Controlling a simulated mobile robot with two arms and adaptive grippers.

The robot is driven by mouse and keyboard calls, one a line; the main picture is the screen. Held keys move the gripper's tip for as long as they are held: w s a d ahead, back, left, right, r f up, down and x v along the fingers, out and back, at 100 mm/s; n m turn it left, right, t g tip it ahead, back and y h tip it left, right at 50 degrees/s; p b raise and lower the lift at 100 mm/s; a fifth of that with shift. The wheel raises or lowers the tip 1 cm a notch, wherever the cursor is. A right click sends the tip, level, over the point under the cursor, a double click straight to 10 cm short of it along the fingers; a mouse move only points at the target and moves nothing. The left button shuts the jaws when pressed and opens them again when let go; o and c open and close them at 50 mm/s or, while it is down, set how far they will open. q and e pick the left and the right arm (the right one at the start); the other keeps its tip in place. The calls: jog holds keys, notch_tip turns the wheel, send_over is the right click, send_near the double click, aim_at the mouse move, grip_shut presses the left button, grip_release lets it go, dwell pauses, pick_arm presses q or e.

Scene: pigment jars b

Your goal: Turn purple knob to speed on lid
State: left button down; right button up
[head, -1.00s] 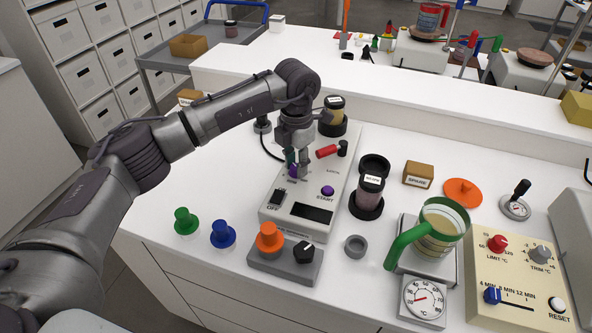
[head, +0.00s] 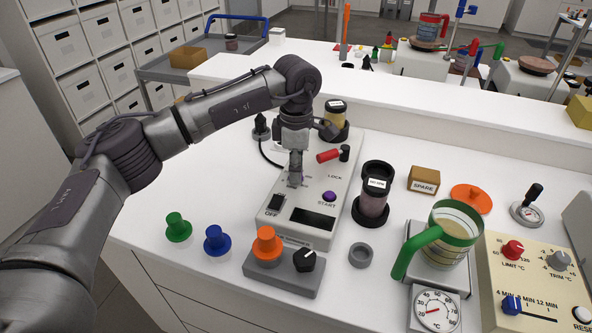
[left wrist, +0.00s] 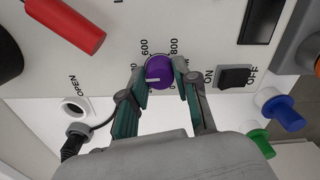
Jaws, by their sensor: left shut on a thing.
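The purple knob (left wrist: 159,71) sits on the white machine panel (head: 322,178). My left gripper (head: 295,179) reaches down from above, its two green-padded fingers on either side of the knob and shut on it; it also shows in the left wrist view (left wrist: 159,83). The knob's white mark points left in that view. The numbers 600 and 800 show beyond the knob; the rest of the scale is partly hidden by the fingers. A dark-lidded jar (head: 374,200) right of the machine carries a white label, too small to read surely. My right gripper is not in view.
The panel has an ON/OFF switch (head: 276,203), a purple START button (head: 329,196) and a red-handled lock lever (head: 328,156). Another jar (head: 336,117) stands behind. Green (head: 178,227) and blue (head: 217,240) knobs and an orange-knob block (head: 283,271) are in front.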

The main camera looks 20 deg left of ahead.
pick_arm(q)
jog(key=shift+m, duration=0.4)
jog(key=c, duration=0.8)
grip_release()
jog(key=shift+c, duration=0.2)
jog(key=shift+r, duration=0.15)
notch_tip(320, 180, up, 12)
